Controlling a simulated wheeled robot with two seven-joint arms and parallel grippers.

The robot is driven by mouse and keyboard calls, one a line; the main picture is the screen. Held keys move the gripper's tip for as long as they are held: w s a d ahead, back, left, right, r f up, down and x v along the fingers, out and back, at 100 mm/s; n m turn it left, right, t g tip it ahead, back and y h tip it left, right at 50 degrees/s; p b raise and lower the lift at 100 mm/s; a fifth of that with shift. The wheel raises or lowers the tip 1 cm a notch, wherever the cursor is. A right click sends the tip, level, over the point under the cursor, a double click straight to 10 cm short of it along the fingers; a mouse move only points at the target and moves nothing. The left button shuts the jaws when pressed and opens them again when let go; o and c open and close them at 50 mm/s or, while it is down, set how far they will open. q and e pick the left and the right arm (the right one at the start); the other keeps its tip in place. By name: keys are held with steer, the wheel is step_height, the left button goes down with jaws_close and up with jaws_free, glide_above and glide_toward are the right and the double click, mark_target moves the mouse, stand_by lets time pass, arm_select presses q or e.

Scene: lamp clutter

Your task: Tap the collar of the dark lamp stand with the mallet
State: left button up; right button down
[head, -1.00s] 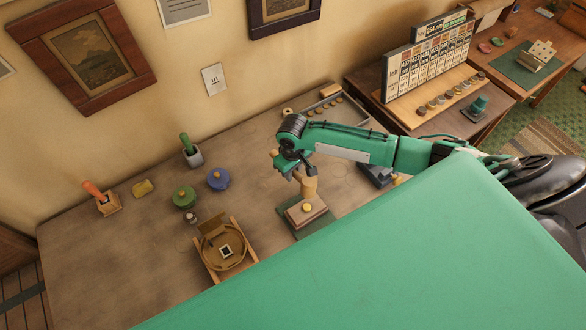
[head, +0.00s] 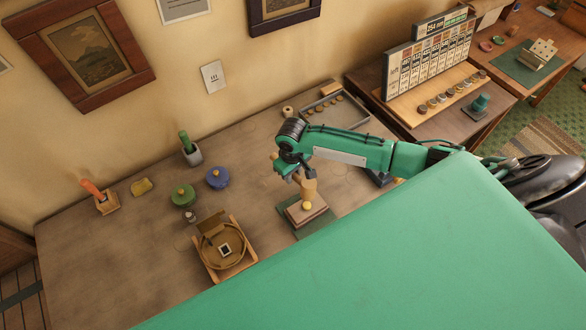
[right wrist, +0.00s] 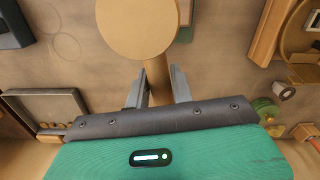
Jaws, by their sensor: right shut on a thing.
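My right gripper (head: 290,172) is shut on the wooden mallet. In the right wrist view its fingers (right wrist: 157,88) close on the mallet handle (right wrist: 157,72). The round tan mallet head (right wrist: 138,22) fills the top middle there. In the head view the mallet (head: 309,186) is above or just behind a wooden block with a yellow knob; I cannot tell if they touch. A dark object (head: 380,179), possibly the dark lamp stand's base, is partly hidden behind my right arm. No collar can be made out. My left gripper is not in view.
The block (head: 296,213) stands on a green mat (head: 318,229). A grey tray (head: 360,119) lies behind my arm. The table's left front is clear.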

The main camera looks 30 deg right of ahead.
arm_select(q)
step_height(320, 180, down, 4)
steer(key=b, duration=0.3)
arm_select(e)
step_height(320, 180, down, 8)
step_height(320, 180, up, 6)
steer(key=p, duration=0.5)
steer(key=shift+p, duration=0.35)
step_height(320, 180, up, 4)
steer(key=shift+r, duration=0.4)
steer(key=c, duration=1.8)
jaws_free()
steer(key=shift+c, duration=0.2)
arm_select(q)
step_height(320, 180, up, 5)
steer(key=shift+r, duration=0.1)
arm_select(e)
jaws_close()
